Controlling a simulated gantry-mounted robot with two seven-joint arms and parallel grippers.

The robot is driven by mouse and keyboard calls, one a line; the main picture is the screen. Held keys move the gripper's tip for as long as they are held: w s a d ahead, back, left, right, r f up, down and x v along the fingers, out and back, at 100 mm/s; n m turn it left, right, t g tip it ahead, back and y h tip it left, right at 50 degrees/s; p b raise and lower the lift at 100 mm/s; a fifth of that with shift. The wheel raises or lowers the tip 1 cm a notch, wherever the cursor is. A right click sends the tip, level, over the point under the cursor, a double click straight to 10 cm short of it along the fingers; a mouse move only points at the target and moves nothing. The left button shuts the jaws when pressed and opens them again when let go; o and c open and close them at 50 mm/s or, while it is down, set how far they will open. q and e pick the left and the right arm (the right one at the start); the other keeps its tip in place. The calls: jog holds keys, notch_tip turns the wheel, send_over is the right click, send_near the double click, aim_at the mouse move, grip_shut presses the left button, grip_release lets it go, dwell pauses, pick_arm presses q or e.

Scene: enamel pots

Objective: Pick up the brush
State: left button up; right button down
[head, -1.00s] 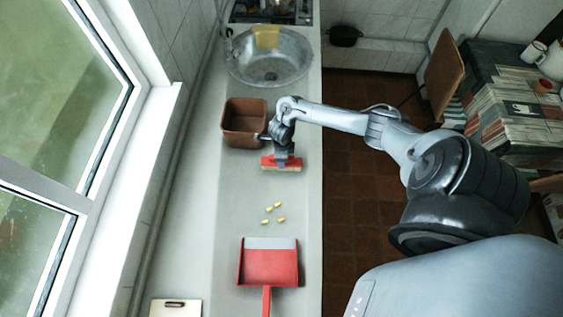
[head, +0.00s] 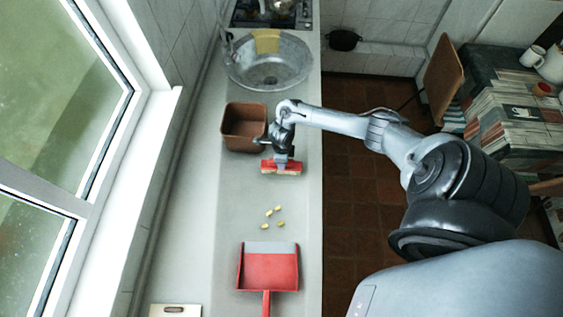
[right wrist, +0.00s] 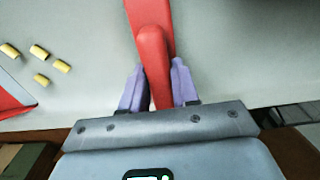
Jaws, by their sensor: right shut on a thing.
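The brush (head: 282,168) has a red body and pale bristles. It is on or just above the grey counter, in front of the brown bin; I cannot tell whether it touches the counter. My right gripper (head: 282,158) points down and is shut on the brush. In the right wrist view, the purple fingers of the right gripper (right wrist: 158,84) sit on both sides of the red handle of the brush (right wrist: 150,35). The bristles are hidden there. My left gripper is not in view.
A brown bin (head: 232,140) stands close behind the brush. Several yellow pieces (head: 279,208) lie on the counter, with a red dustpan (head: 268,272) nearer. A metal sink (head: 268,78) is at the far end. A pale board (head: 175,311) lies near left.

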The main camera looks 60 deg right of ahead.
jog(key=r, duration=0.4)
jog(key=shift+s+d+b, duration=0.3)
jog(key=shift+s, duration=0.05)
jog(key=s+d+r, duration=0.5)
jog(key=s+r, duration=0.1)
jog(key=s, duration=0.3)
jog(key=shift+r, duration=0.35)
